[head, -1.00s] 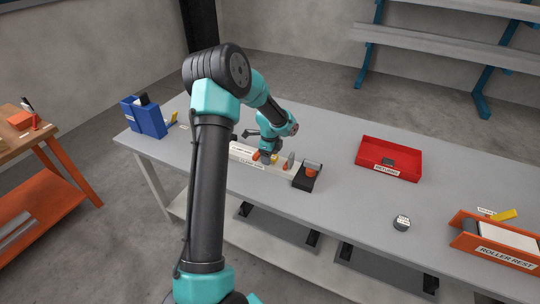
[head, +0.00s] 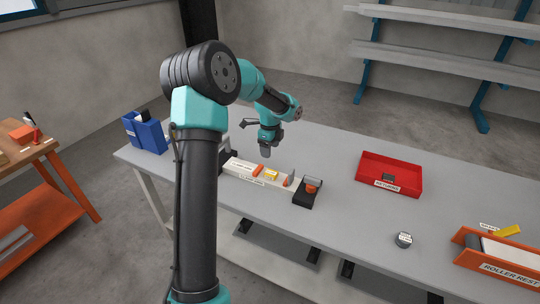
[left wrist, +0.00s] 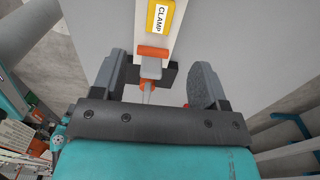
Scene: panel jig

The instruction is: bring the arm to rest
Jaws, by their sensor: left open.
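My left gripper (head: 266,149) hangs fingers down above the workbench, just behind the white panel jig (head: 245,168). In the left wrist view its two dark fingers (left wrist: 160,85) are apart with nothing held between them. The jig's yellow CLAMP label (left wrist: 161,18) and an orange part with a grey block (left wrist: 151,62) show beyond and between the fingers, apart from them. In the head view the jig bears orange and yellow pieces (head: 271,175). A black block with an orange piece (head: 308,192) stands at its right end. My right gripper does not show.
A red RETURNS tray (head: 408,183) with a dark item in it stands right of the jig. A blue bin (head: 146,133) stands at the left end. The bench between is clear.

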